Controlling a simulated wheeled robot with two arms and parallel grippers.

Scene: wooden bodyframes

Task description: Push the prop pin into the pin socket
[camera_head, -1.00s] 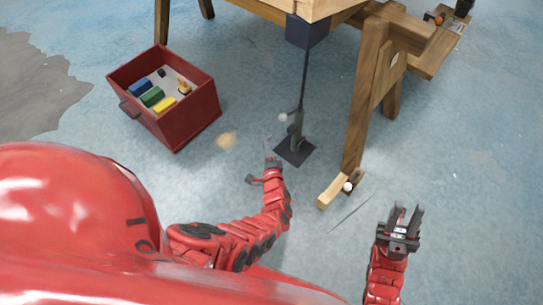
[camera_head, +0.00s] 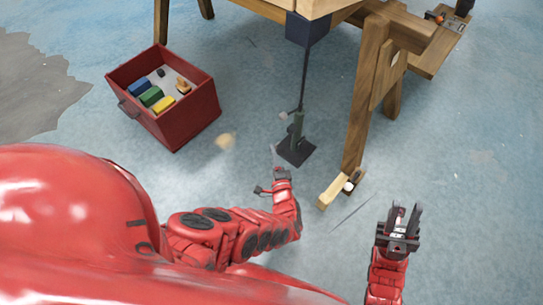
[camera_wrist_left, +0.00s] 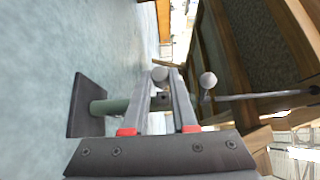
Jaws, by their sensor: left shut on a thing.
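The prop stand (camera_head: 298,125) has a dark square base plate, a green post and a thin dark rod rising to a box under the bench. A lever with a pale ball knob (camera_wrist_left: 208,80) sticks out of it. My left gripper (camera_head: 274,150) is just left of the base plate. In the left wrist view, my left gripper (camera_wrist_left: 167,82) has its fingers closed to a narrow gap, with a grey ball head (camera_wrist_left: 160,74) at the tips, seemingly the prop pin's. The pin's shaft is hidden. The socket is not clear behind the fingers. My right gripper (camera_head: 403,222) is open and empty.
A red crate (camera_head: 190,125) with coloured blocks stands on the floor at the left. A wooden bench leg (camera_head: 366,95) with a foot and a white ball (camera_head: 348,187) stands right of the prop stand. Blue floor between them is clear.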

